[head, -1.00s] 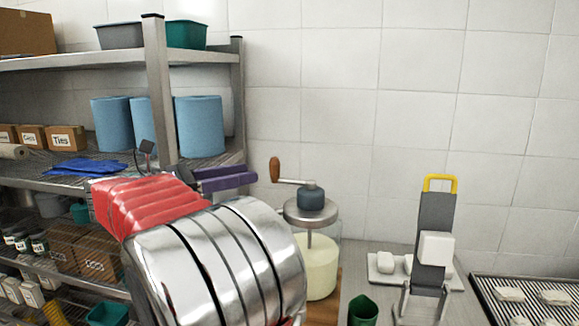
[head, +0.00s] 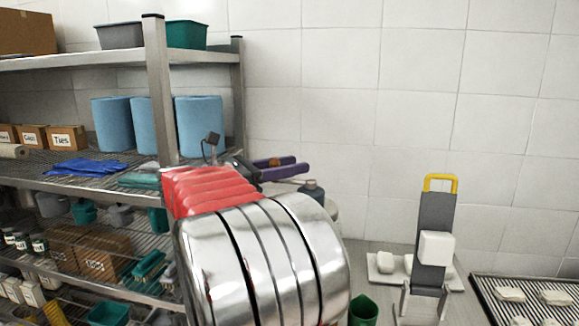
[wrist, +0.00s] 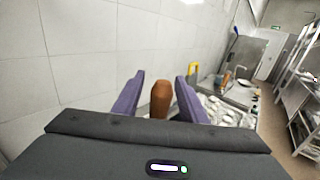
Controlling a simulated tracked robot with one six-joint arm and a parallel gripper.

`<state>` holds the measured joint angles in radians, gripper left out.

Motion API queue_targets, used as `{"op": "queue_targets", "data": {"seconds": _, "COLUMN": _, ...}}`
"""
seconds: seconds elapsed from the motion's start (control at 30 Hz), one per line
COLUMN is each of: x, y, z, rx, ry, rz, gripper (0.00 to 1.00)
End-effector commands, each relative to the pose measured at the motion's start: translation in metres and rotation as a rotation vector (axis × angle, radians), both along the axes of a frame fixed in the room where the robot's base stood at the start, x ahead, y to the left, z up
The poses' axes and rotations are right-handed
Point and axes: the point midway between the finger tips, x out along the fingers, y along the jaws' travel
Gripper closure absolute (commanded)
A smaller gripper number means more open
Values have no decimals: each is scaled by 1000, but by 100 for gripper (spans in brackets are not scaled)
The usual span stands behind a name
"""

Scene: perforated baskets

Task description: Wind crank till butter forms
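The butter churn stands on the counter, mostly hidden behind my silver arm in the head view. Its dark crank hub (head: 312,190) and a sliver of its lid (head: 331,209) show. The brown wooden crank handle (wrist: 160,99) stands between my gripper's purple fingers in the wrist view, with a gap on each side. A bit of the handle (head: 274,162) also shows between the fingers in the head view. My gripper (head: 295,169) is open around the handle and does not grip it. The jar and its contents are hidden.
A metal rack (head: 155,90) with blue rolls (head: 200,126) and boxes stands at the left, close to my arm. A grey stand with a yellow handle (head: 440,180) and a white block is at the right. A green cup (head: 363,310) is near the front.

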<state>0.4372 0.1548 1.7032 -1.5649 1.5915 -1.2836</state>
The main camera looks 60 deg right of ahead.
Motion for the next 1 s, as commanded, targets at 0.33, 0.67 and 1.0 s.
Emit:
{"op": "queue_targets", "data": {"seconds": 0.33, "x": 0, "y": 0, "z": 0, "rx": 0, "ry": 0, "rz": 0, "gripper": 68}}
{"op": "queue_targets", "data": {"seconds": 0.67, "x": -1, "y": 0, "z": 0, "rx": 0, "ry": 0, "rz": -1, "gripper": 91}}
{"op": "queue_targets", "data": {"seconds": 1.0, "x": -1, "y": 0, "z": 0, "rx": 0, "ry": 0, "rz": -1, "gripper": 100}}
